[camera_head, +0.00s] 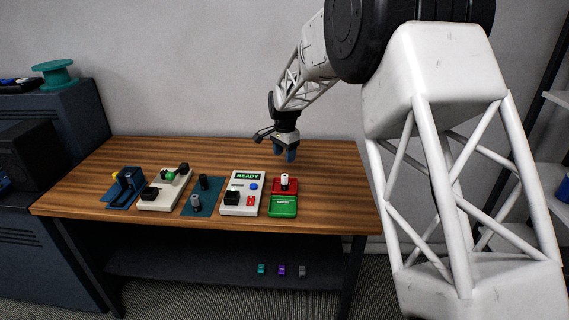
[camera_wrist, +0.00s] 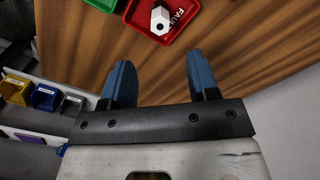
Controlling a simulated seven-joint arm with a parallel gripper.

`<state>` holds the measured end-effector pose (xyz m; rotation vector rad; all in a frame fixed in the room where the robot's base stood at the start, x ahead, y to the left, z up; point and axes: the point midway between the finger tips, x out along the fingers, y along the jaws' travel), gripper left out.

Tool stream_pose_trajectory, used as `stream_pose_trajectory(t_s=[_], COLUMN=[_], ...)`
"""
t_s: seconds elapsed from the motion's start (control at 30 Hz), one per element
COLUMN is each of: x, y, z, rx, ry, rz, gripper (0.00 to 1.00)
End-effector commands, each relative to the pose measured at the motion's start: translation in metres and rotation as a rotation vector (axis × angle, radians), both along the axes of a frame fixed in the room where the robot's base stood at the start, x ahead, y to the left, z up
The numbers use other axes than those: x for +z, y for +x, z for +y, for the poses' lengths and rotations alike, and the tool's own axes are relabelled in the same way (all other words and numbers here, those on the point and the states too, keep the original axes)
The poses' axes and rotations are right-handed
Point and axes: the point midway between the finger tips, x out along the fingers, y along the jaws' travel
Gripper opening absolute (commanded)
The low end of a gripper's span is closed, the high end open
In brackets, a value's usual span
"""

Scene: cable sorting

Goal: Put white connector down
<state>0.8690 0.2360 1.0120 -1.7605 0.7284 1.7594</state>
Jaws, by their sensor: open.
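The white connector (camera_head: 285,180) stands in the red tray (camera_head: 292,190) at the right end of the row on the table. In the wrist view the connector (camera_wrist: 160,19) is in the red tray (camera_wrist: 137,24), which bears the partly visible word "FAULT". My gripper (camera_head: 286,154) is above the table, behind the red tray, pointing down. Its two blue fingers (camera_wrist: 161,82) are apart with only bare table between them. The gripper is empty and clear of the connector.
A green tray (camera_head: 284,214) adjoins the red one in front. Left of them stand a tester reading "READY" (camera_head: 243,206), a blue plate with dark posts (camera_head: 201,210), another white device (camera_head: 155,200) and a blue fixture (camera_head: 117,203). The table's back right is clear.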

Motion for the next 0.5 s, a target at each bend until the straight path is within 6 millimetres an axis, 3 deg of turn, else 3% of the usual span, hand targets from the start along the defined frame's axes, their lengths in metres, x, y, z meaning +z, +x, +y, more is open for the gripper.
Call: stream_pose_trajectory(t_s=[0.2,0.5], x=[0.0123,0.0136], y=[-0.0001,0.0], z=[-0.0001,0.0], rx=[0.0,0.0], ry=[-0.001,-0.001], rz=[0.001,0.001], gripper=[0.55,0.55])
